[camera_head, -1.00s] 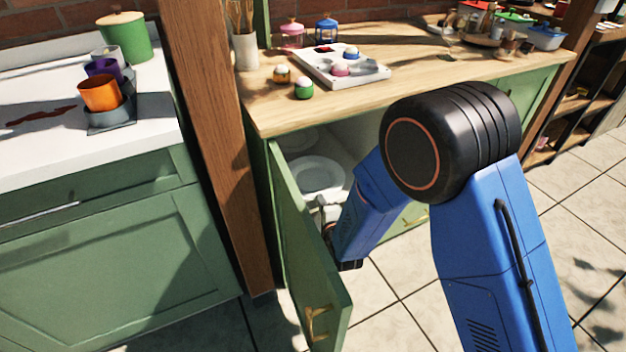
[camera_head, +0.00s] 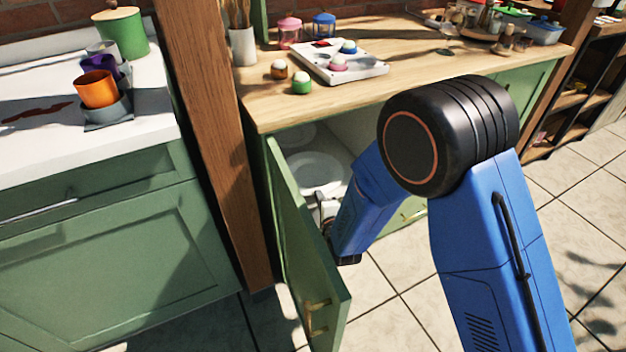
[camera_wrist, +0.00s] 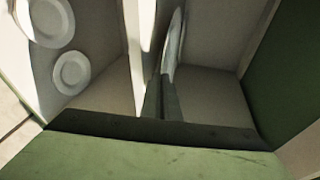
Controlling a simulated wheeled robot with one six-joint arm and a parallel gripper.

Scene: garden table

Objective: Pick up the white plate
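The white plate (camera_head: 314,168) is inside the open lower cabinet, and its near rim meets my gripper (camera_head: 325,204). In the wrist view the plate (camera_wrist: 175,42) appears nearly edge-on, upright in the picture. The grey fingers of my gripper (camera_wrist: 162,88) lie close together at the plate's lower end and look shut on its rim. My forearm hides part of the cabinet in the head view. Whether the plate rests on the cabinet floor or is raised cannot be told.
An open green door (camera_head: 305,255) stands close left of my gripper. Another plate (camera_head: 297,134) is deeper inside. The wooden worktop (camera_head: 420,80) overhangs the opening, with a white tray (camera_head: 372,72) on it. Tiled floor (camera_head: 390,315) is open in front.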

